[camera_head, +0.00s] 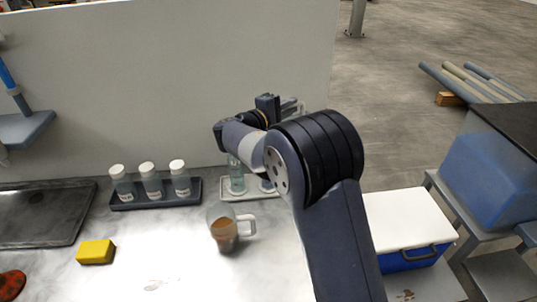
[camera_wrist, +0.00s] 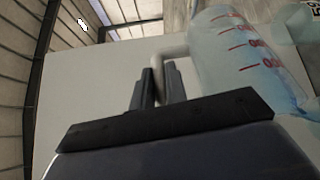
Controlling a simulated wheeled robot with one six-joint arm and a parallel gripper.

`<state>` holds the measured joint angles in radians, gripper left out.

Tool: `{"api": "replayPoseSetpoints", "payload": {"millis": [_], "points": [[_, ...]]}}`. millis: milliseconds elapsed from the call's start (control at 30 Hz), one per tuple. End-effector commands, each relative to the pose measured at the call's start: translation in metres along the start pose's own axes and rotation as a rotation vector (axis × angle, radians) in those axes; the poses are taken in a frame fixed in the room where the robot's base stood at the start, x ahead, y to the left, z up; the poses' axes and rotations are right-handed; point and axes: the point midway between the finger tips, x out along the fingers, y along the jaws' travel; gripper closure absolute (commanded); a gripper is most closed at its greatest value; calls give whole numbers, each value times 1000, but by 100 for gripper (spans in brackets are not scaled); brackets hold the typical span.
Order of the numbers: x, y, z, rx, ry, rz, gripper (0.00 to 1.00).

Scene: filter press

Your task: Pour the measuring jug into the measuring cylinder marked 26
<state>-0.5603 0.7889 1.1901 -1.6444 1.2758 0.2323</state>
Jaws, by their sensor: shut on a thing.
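In the wrist view, my gripper (camera_wrist: 158,88) is shut on the pale handle of the measuring jug (camera_wrist: 245,50), a clear bluish vessel with red graduation marks. The jug's lower part runs off the picture, and I cannot tell its liquid level. In the head view my arm hides most of the jug. Two clear measuring cylinders stand in a pale tray (camera_head: 232,197) at the back of the bench: the left one (camera_head: 237,180) and the right one (camera_head: 267,186), partly behind my arm. I cannot read their numbers there. Part of a label (camera_wrist: 314,12) shows in the wrist view, unreadable.
A glass mug of brown liquid (camera_head: 222,230) stands in front of the tray. A dark rack (camera_head: 155,202) holds three white-capped bottles at left. A yellow sponge (camera_head: 96,252) and a dark tray (camera_head: 40,215) lie further left. A white panel (camera_head: 170,70) rises behind; a cool box (camera_head: 405,222) is right.

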Motion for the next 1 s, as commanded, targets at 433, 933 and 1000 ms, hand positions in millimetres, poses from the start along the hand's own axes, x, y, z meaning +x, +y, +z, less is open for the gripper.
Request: {"api": "replayPoseSetpoints", "payload": {"millis": [433,933,1000], "points": [[-7,1,-3,-21,-9,50,100],[-16,1,-6,-53,-24,128,100],[-19,0,-7,-64,-30,155,100]]}}
